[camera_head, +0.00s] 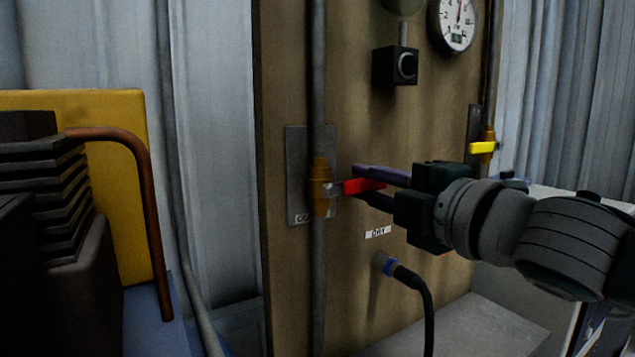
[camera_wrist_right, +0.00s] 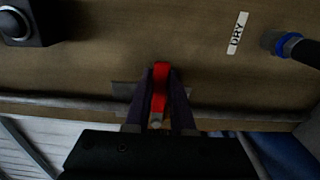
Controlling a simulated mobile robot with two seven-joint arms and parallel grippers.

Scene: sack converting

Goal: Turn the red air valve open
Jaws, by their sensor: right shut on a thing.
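The red valve handle (camera_head: 364,186) sticks out to the right from a brass valve body (camera_head: 320,187) on a vertical grey pipe in the head view. The handle lies about level, across the pipe. My right gripper (camera_head: 378,186) comes in from the right and is shut on the red handle, one finger above it and one below. In the right wrist view the red handle (camera_wrist_right: 160,88) sits between the two dark fingers of the right gripper (camera_wrist_right: 160,100). My left gripper is not in view.
A yellow-handled valve (camera_head: 483,147) is at the right edge of the brown board (camera_head: 285,100). A black regulator box (camera_head: 395,67) and a gauge (camera_head: 457,22) are above. A black hose (camera_head: 415,285) with a blue collar hangs below. A yellow panel (camera_head: 120,190) stands left.

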